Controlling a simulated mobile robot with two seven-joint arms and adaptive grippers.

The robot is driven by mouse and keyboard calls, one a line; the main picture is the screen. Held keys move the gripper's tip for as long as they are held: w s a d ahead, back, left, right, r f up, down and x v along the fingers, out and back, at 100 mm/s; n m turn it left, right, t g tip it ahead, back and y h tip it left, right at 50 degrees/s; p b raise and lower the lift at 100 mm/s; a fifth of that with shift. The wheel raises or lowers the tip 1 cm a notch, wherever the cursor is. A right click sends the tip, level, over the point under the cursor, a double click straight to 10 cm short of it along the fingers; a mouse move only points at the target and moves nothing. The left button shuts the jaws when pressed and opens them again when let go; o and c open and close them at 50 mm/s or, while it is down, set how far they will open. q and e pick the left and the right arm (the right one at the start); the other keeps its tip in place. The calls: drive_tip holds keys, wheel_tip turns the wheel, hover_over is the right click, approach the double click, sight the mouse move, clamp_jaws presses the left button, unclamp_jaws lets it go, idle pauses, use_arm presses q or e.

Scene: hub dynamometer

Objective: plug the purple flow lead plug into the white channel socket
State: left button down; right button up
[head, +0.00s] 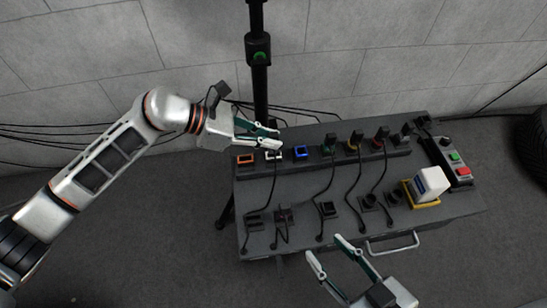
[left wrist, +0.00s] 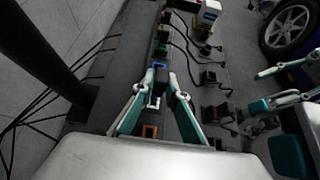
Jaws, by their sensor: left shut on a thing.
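My left gripper (head: 278,138) is at the back left of the bench, just above the white channel socket (head: 273,154). A dark lead (head: 273,182) runs from below the fingers to the bench top. In the left wrist view the white socket (left wrist: 154,101) shows between the fingers (left wrist: 157,85). Whether the plug touches the socket cannot be told. My right gripper (head: 326,249) is open and empty in front of the bench.
Orange (head: 246,159) and blue (head: 301,152) sockets flank the white one. Plugs with leads stand in the green (head: 329,145), yellow and red sockets to the right. A white box (head: 429,184) and a button panel (head: 455,160) are at the right. A black post (head: 260,80) rises behind.

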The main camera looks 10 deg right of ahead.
use_arm(q)
drive_tip(key=shift+f, duration=0.15)
use_arm(e)
drive_tip(key=shift+f, duration=0.1)
use_arm(q)
drive_tip(key=shift+f, duration=0.35)
use_arm(e)
drive_tip(key=shift+s+f, duration=0.15)
drive_tip(key=shift+f, duration=0.05)
use_arm(q)
drive_tip(key=shift+f+b, duration=0.45)
drive_tip(key=shift+f, duration=0.55)
use_arm(e)
drive_tip(key=shift+s+f, duration=0.3)
drive_tip(key=shift+f, duration=0.3)
use_arm(q)
drive_tip(key=c, duration=1.9)
unclamp_jaws()
use_arm(e)
drive_tip(key=shift+w, duration=0.1)
use_arm(q)
drive_tip(key=v, duration=1.2)
